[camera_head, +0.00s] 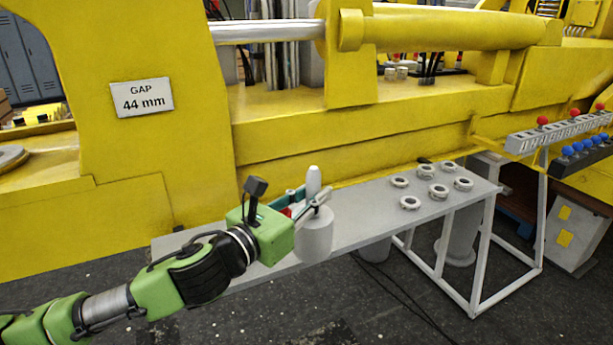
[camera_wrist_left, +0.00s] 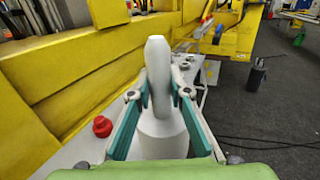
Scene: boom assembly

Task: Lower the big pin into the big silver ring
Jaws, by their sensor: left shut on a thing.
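A pale grey pin (camera_head: 314,180) with a tapered top stands upright in my left gripper (camera_head: 312,200). The gripper's teal-padded fingers close on its narrow upper part, which also shows in the left wrist view (camera_wrist_left: 158,80). A wider grey cylinder (camera_head: 315,236) is directly below the narrow part; I cannot tell whether it is one piece with it. Several silver rings lie flat toward the right end of the grey table, including a near one (camera_head: 410,203) and a far one (camera_head: 463,184). I cannot tell which is the big ring. My right gripper is not in view.
The grey table (camera_head: 365,220) runs alongside a large yellow boom (camera_head: 290,135). A red object (camera_wrist_left: 102,127) is left of the gripper in the wrist view. A sign (camera_head: 142,98) reads "GAP 44 mm". The table between gripper and rings looks clear.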

